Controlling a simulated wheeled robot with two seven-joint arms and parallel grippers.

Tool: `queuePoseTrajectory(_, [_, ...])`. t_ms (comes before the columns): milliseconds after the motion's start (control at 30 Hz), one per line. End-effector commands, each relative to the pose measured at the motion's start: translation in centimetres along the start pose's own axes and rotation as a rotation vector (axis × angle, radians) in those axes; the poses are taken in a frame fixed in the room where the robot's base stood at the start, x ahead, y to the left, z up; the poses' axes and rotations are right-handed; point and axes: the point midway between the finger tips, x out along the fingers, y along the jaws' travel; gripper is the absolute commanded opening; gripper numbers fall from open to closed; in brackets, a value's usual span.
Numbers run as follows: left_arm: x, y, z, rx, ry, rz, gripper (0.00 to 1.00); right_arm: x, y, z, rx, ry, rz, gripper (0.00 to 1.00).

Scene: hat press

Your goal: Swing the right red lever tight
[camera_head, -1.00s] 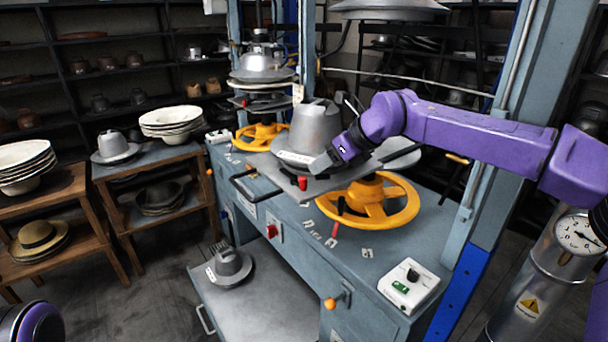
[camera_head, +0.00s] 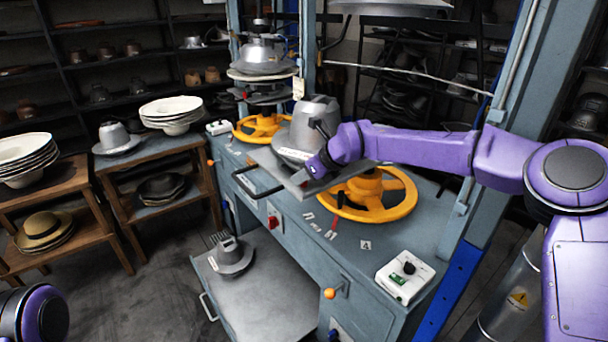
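The hat press carries a grey metal hat form (camera_head: 314,125) on a flat metal plate (camera_head: 268,157). My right gripper (camera_head: 301,178) is at the plate's front right edge, pointing down and left. Its fingers are small and partly hidden, so I cannot tell whether they are open or touch anything. No other red lever shows clearly around the gripper. My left gripper is out of view; only a purple arm part shows at the lower left.
A yellow handwheel (camera_head: 368,197) sits just right of my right gripper, and another yellow handwheel (camera_head: 262,129) stands behind. A red switch (camera_head: 273,221) is on the cabinet front. A white control box (camera_head: 405,275) sits on the right corner. A blue-grey post (camera_head: 492,140) rises behind my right arm.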

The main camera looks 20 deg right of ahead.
Motion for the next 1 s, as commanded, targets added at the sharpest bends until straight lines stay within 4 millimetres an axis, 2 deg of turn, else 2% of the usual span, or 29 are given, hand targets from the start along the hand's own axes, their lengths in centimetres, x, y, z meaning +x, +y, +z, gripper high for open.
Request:
queuePoseTrajectory(267, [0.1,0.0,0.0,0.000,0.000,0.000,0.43,0.0,0.0,0.1,0.000,-0.003,-0.003,0.00])
queuePoseTrajectory(467, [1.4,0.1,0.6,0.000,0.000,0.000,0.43,0.3,0.2,-0.1,0.025,-0.005,-0.030,0.00])
queuePoseTrajectory(1000, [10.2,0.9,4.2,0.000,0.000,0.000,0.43,1.0,1.6,0.4,0.314,-0.012,-0.328,0.00])
